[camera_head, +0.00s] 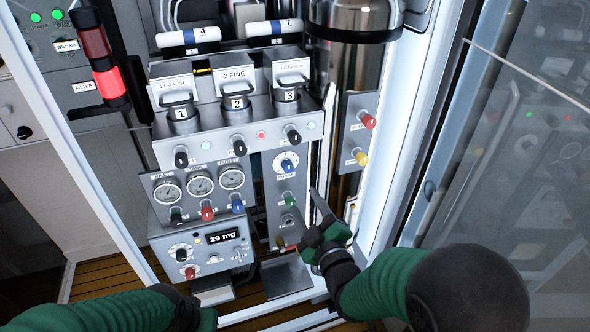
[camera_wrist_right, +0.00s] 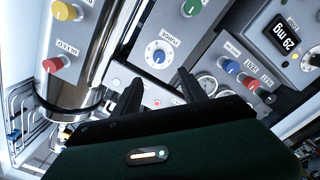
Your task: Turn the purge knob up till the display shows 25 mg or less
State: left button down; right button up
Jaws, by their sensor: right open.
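The purge knob (camera_wrist_right: 159,56) is a blue knob on a round white dial, labelled PURGE in the right wrist view. It also shows in the head view (camera_head: 287,165) on the narrow grey panel. The display (camera_head: 223,237) reads 29 mg on the lower left box; it also shows in the right wrist view (camera_wrist_right: 289,36). My right gripper (camera_head: 306,208) is open and empty, below and right of the knob in the head view. In the right wrist view its fingertips (camera_wrist_right: 160,82) point toward the knob, which sits beyond the gap between them, apart from both. My left gripper is not in view, only its arm.
A green knob (camera_head: 289,199) sits below the purge knob. Red (camera_head: 368,121) and yellow (camera_head: 361,158) knobs stick out on a side panel. Three gauges (camera_head: 200,186) with small valves are left of it. A white door frame (camera_head: 400,200) stands right of my right gripper.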

aim_at(289, 170)
jog(key=x, duration=0.6)
jog(key=p+x, duration=0.1)
jog(key=x, duration=0.5)
jog(key=shift+w+d+f, duration=0.15)
jog(key=shift+w+f, duration=0.05)
jog(key=shift+w, duration=0.15)
jog(key=shift+w+a, duration=0.3)
jog(key=shift+w, duration=0.35)
jog(key=shift+s, duration=0.1)
jog(key=shift+c, duration=0.4)
grip_shut()
